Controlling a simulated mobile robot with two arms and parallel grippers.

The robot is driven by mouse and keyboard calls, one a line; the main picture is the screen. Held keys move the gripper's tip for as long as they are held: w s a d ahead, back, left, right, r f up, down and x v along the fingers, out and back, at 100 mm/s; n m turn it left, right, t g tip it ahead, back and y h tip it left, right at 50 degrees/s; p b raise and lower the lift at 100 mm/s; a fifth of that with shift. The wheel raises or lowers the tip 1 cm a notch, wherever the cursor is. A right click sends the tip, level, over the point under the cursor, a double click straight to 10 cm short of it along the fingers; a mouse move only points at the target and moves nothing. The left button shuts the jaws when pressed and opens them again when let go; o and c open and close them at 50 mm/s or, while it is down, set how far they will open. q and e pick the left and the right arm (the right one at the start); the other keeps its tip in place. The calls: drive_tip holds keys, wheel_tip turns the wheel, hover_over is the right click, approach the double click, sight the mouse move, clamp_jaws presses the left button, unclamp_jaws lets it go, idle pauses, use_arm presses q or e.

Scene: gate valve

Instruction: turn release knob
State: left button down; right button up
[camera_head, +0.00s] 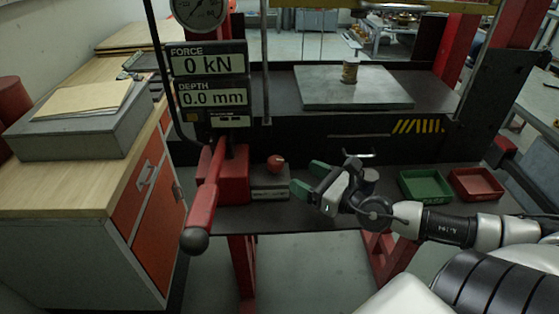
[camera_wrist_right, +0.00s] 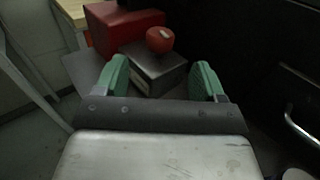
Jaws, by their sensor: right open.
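The release knob (camera_head: 276,163) is a small round red knob on top of a grey metal block (camera_head: 268,185), beside the red pump housing. In the right wrist view the knob (camera_wrist_right: 160,40) shows a pale mark on its face and sits ahead of the fingers. My right gripper (camera_head: 306,178), with green fingertips, is just right of the knob and apart from it. In the right wrist view this gripper (camera_wrist_right: 160,82) is open and empty, with the grey block (camera_wrist_right: 155,70) beyond and between its fingers. My left gripper is not in view.
A red lever (camera_head: 204,200) with a dark ball end sticks out left of the knob. The display (camera_head: 209,80) reads 0 kN and 0.0 mm. A green tray (camera_head: 426,186) and a red tray (camera_head: 476,185) lie right of my gripper. A wooden bench stands at left.

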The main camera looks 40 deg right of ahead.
sight(283, 165)
drive_tip(key=shift+p+x, duration=0.55)
drive_tip(key=shift+x, duration=0.7)
drive_tip(key=p+x, duration=0.2)
drive_tip(key=x, duration=0.2)
drive_tip(key=shift+w+r, duration=0.15)
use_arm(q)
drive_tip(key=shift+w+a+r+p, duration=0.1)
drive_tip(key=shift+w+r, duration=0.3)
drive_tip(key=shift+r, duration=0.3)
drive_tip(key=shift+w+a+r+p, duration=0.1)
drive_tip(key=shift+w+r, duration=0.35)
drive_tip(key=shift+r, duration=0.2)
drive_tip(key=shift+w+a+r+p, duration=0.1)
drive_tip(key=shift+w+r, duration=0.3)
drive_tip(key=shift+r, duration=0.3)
use_arm(e)
drive_tip(key=shift+w+a, duration=0.25)
drive_tip(key=shift+w, duration=0.35)
